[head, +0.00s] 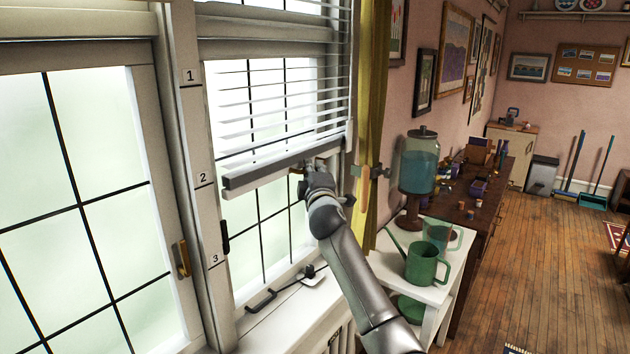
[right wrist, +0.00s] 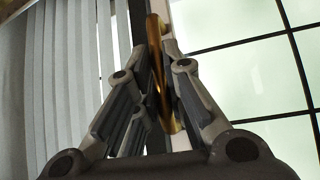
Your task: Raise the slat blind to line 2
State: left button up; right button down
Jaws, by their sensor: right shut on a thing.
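The white slat blind (head: 275,125) hangs over the right-hand window, partly raised. Its dark-edged bottom rail (head: 270,164) has its left end close to the height of the mark 2 (head: 202,178) on the window post. Marks 1 (head: 190,76) and 3 (head: 214,258) are above and below. My right gripper (head: 304,172) is at the rail's underside, right of its middle. In the right wrist view its fingers (right wrist: 160,105) are closed around a brass handle (right wrist: 156,65), with slats (right wrist: 60,80) to the left. My left gripper is not in view.
A brass latch (head: 181,258) is on the left window, and a dark window handle (head: 262,300) lies low near the sill. A green watering can (head: 425,264) and a drink dispenser (head: 418,165) stand right of my right arm. A yellow curtain (head: 370,110) hangs beside the blind.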

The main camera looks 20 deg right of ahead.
pick_arm(q)
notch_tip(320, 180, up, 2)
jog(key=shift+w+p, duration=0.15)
jog(key=shift+p, duration=0.45)
pick_arm(e)
notch_tip(320, 180, up, 3)
jog(key=shift+f, duration=0.1)
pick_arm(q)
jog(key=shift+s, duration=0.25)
pick_arm(e)
jog(key=c, duration=1.5)
grip_release()
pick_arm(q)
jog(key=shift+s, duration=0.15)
pick_arm(e)
jog(key=shift+s+f, duration=0.1)
jog(key=v, duration=1.1)
jog(key=shift+s+a, duration=0.15)
jog(key=shift+s, duration=0.25)
